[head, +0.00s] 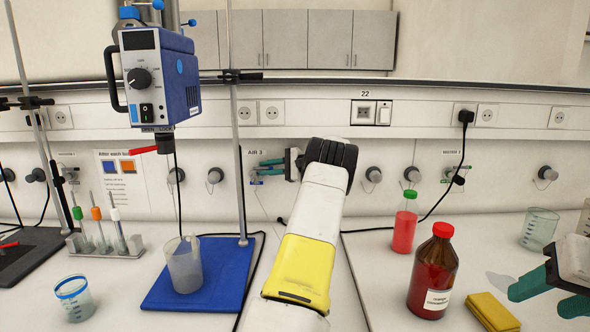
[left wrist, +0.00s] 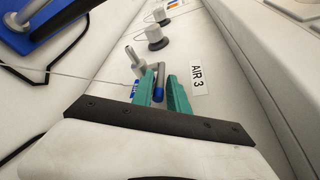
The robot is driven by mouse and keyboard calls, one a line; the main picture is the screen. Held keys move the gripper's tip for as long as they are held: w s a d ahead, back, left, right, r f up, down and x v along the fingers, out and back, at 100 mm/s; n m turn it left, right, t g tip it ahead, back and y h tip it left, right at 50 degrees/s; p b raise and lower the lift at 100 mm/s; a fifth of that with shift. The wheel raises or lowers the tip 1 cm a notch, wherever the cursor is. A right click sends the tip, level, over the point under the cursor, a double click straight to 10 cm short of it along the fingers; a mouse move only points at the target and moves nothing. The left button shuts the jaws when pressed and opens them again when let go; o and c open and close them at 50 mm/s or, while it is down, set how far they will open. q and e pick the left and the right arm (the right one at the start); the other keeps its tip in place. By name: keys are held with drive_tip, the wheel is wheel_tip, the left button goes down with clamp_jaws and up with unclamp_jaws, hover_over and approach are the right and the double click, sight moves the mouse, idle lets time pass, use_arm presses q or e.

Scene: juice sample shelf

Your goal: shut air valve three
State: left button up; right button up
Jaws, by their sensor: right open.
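The air valve three (left wrist: 158,72) has a blue lever and sits on the wall beside a label reading AIR 3 (left wrist: 196,80). In the head view, the AIR 3 label (head: 265,153) is just above my left gripper (head: 262,168). In the left wrist view, the teal fingers of my left gripper (left wrist: 160,90) stand close together on both sides of the blue lever and look shut on it. In the head view my own fingers and wrist hide most of the valve. My right gripper (head: 540,297) is open and empty at the right edge, above the bench.
Other wall taps, such as a grey knob (head: 215,176), flank the valve. A blue stand base (head: 215,290) with a beaker (head: 184,264) is at left. A brown bottle (head: 433,272), red-filled bottle (head: 405,222), yellow sponge (head: 491,312) and glass beaker (head: 539,229) stand at right.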

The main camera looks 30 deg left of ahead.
use_arm(q)
drive_tip(key=v, duration=0.7)
drive_tip(key=shift+d, duration=0.3)
drive_tip(key=shift+w+d+r, duration=0.1)
